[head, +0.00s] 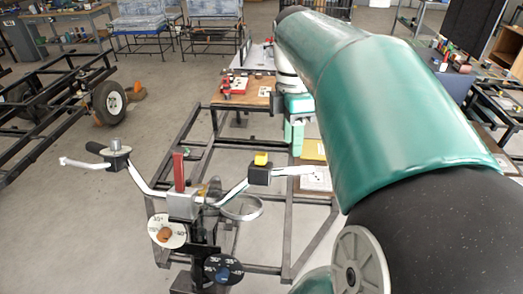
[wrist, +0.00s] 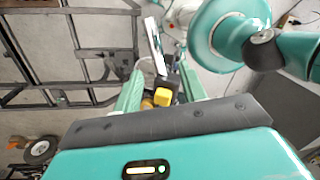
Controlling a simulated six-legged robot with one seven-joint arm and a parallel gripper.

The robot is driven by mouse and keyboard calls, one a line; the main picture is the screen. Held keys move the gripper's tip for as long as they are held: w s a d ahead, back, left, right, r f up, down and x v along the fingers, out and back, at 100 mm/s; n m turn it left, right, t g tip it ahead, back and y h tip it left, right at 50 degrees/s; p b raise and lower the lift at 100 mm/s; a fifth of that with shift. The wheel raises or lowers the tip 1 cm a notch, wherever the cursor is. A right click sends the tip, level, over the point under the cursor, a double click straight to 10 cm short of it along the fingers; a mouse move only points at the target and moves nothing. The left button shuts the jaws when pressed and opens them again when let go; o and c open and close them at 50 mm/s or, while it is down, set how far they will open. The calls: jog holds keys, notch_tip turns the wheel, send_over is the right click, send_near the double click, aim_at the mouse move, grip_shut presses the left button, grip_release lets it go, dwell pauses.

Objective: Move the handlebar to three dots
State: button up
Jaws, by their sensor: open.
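The handlebar (head: 232,193) is a bent silver bar on a post, with a black clamp on each arm and a yellow block (head: 261,158) on the right clamp. A red upright piece (head: 179,172) stands at its middle. Round dials, one white (head: 167,231) and one black (head: 222,269), sit below with printed marks; I cannot make out three dots on them. My gripper (head: 293,148) is open and empty, just above and behind the right arm. In the wrist view, the yellow block (wrist: 162,97) and silver bar (wrist: 154,38) show between and beyond the spread green fingers (wrist: 161,76); contact is not visible.
A dark metal frame (head: 300,240) surrounds the handlebar post. A wooden board with small parts (head: 255,90) lies behind it. A wheeled frame (head: 45,110) stands at left. Grey floor between them is open. My large green arm covers the right side.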

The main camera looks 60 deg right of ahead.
aim_at(288, 168)
jog(key=f, duration=0.4)
jog(key=a+f, duration=0.1)
jog(key=f, duration=0.2)
jog(key=shift+w, duration=0.2)
jog(key=shift+s+f, duration=0.25)
jog(key=shift+s, duration=0.05)
jog(key=shift+w, duration=0.2)
jog(key=shift+s, duration=0.15)
jog(key=shift+c, duration=1.4)
grip_shut()
